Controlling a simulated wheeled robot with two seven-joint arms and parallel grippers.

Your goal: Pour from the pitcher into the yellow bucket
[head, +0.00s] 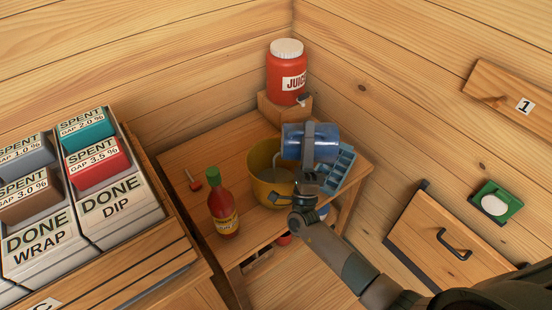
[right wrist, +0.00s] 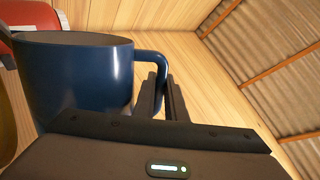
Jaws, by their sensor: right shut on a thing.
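The blue pitcher (head: 300,142) is tipped onto its side above the right part of the yellow bucket (head: 260,168), its mouth end toward the left. My right gripper (head: 308,165) is shut on the pitcher's handle. In the right wrist view the pitcher (right wrist: 75,85) has its handle between the dark fingers (right wrist: 165,100), and the room looks turned sideways. The bucket stands on the small wooden table; the pitcher and gripper hide part of its right side. A yellow sliver of it shows at the left edge there. I cannot make out any liquid flowing. My left gripper is not in view.
A red juice jar (head: 285,75) stands on a wooden block behind the bucket. A sauce bottle (head: 222,210) stands front left, and a blue tray (head: 343,168) lies right. Labelled bins (head: 120,215) fill the left. Wooden walls close off the corner.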

